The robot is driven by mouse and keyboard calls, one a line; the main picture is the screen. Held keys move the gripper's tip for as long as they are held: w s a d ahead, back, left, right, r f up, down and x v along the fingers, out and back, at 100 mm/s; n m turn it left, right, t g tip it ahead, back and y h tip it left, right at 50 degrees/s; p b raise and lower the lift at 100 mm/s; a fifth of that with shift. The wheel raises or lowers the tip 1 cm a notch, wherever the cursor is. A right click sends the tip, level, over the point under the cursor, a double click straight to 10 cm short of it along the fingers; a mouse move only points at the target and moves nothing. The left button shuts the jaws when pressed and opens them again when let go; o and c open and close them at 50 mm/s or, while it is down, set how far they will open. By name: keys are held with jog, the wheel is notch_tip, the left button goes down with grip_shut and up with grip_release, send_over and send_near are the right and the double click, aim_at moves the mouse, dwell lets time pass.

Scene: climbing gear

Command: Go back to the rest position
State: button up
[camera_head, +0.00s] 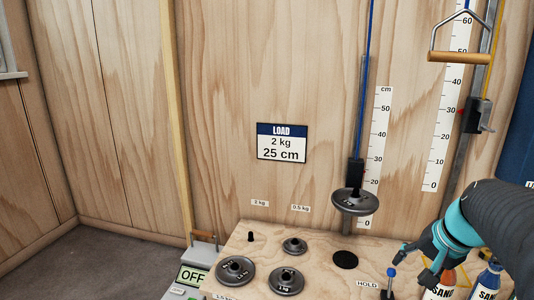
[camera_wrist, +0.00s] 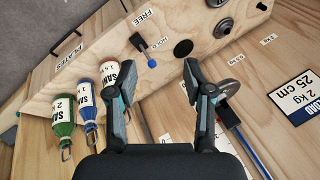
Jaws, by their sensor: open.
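My gripper (camera_head: 414,264) is at the lower right of the head view, low over the right end of the wooden bench (camera_head: 318,262). Its fingers are spread and nothing is held between them. In the wrist view the open gripper (camera_wrist: 164,54) has the blue-knobbed lever (camera_wrist: 152,63) showing between its fingertips. I cannot tell how far the fingers are from the lever. Part of the bench's right end is hidden behind my arm.
Sand bottles in red (camera_head: 446,284) and blue (camera_head: 488,281) stand close by my gripper; a green one (camera_wrist: 63,114) shows in the wrist view. A dark weight (camera_head: 355,203) hangs on the blue cord. Several plates, one a large disc (camera_head: 235,270), lie left. A wooden-handled hanger (camera_head: 460,57) is above.

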jog(key=s+a+r+n+h+p, duration=0.1)
jog(key=s+a+r+n+p, duration=0.2)
jog(key=s+a+n, duration=0.5)
jog(key=s+a+p, duration=0.1)
jog(key=s+a, duration=0.3)
jog(key=a, duration=0.3)
jog(key=shift+s+t+p, duration=0.3)
jog(key=shift+s+p, duration=0.1)
